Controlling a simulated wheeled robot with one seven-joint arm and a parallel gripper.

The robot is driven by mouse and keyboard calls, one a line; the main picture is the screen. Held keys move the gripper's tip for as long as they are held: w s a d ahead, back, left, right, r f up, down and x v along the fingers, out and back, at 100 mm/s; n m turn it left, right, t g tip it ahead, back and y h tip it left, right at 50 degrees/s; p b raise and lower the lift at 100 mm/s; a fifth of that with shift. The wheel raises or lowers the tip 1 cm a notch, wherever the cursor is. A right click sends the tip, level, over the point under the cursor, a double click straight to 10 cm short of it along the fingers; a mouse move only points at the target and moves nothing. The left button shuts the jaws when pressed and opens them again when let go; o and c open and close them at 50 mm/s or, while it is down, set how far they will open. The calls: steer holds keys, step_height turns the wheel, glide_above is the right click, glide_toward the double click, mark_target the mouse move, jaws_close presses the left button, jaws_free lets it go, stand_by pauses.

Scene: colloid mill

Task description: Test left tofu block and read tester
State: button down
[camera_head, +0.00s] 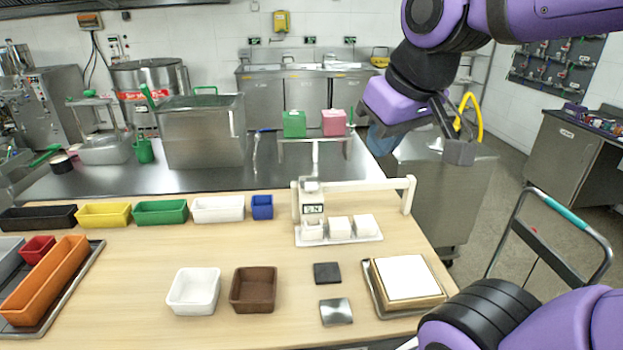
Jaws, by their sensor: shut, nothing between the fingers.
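Several small white tofu blocks stand in a row on a white tray (340,240) on the wooden table. The left tofu block (312,231) sits directly below the tester. The middle block (339,226) and right block (364,224) stand to its right. The tester (311,198) is a pale upright unit with a small display (313,209); the display's characters are too small to read surely. A white beam frame (365,185) runs to its right. My gripper (460,152) is shut and empty, raised to the right of the tester and apart from it.
Yellow (103,215), green (160,212) and white (218,208) bins line the table's back left. White (194,291) and brown (254,289) bins stand in front. Dark (327,272) and metal (335,311) plates lie beside a tray with a white slab (405,277).

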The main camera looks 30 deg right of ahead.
steer(key=w+d+r+n+g, duration=0.1)
steer(key=w+n, duration=0.2)
steer(key=w, duration=0.8)
steer(key=n+g, duration=0.4)
steer(key=n, duration=0.6)
glide_above(312, 185)
step_height(312, 185, down, 16)
steer(key=shift+w, duration=0.15)
step_height(312, 185, down, 14)
